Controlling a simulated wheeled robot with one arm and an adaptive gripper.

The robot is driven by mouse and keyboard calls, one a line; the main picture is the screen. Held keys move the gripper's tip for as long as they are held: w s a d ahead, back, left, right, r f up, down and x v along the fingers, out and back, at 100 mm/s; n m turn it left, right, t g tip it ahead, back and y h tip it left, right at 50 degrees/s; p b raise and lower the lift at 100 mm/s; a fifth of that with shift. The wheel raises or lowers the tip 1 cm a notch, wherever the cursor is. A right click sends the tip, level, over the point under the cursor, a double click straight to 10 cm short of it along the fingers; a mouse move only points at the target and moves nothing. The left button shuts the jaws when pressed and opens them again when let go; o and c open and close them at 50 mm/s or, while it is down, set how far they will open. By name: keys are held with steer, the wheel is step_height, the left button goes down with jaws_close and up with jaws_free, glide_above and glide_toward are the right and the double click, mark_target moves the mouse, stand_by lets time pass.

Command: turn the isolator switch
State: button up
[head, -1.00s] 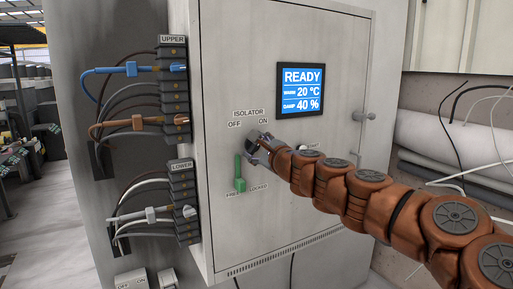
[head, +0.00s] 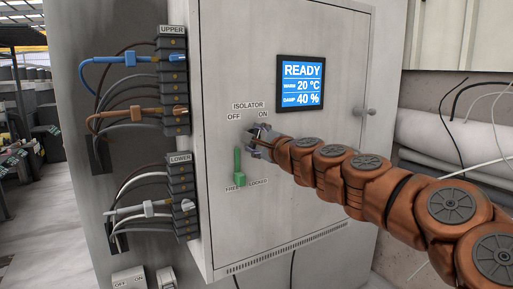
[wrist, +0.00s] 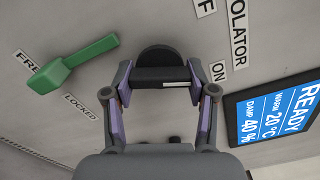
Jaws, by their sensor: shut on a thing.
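The isolator switch is a black round knob (wrist: 158,58) with a raised bar across it, seen in the wrist view. A white mark on the bar lies on the side nearer the ON label (wrist: 218,72). My gripper (wrist: 162,84) is shut on the bar, one purple-padded finger at each end. In the head view my gripper (head: 263,143) is at the cabinet door below the ISOLATOR label (head: 248,105) and mostly hides the switch.
A green lever (head: 239,180), marked FREE and LOCKED, is just left of and below my gripper. A display (head: 307,84) reads READY. Cable terminals (head: 173,90) line the cabinet's left side. A small door handle (head: 370,112) is at the right edge.

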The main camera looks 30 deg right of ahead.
steer(key=n+b, duration=0.2)
steer(key=n, duration=0.1)
steer(key=shift+f+b, duration=0.2)
steer(key=shift+b, duration=0.15)
steer(key=n+b, duration=0.4)
steer(key=shift+b, duration=0.4)
steer(key=n+b, duration=0.2)
steer(key=shift+r+n+b, duration=0.1)
steer(key=shift+n+b, duration=0.25)
steer(key=shift+n, duration=0.05)
steer(key=shift+r+n+b, duration=0.3)
steer(key=shift+n+b, duration=0.9)
steer(key=o, duration=1.2)
steer(key=s, duration=0.8)
steer(key=s+a, duration=0.1)
steer(key=s, duration=0.3)
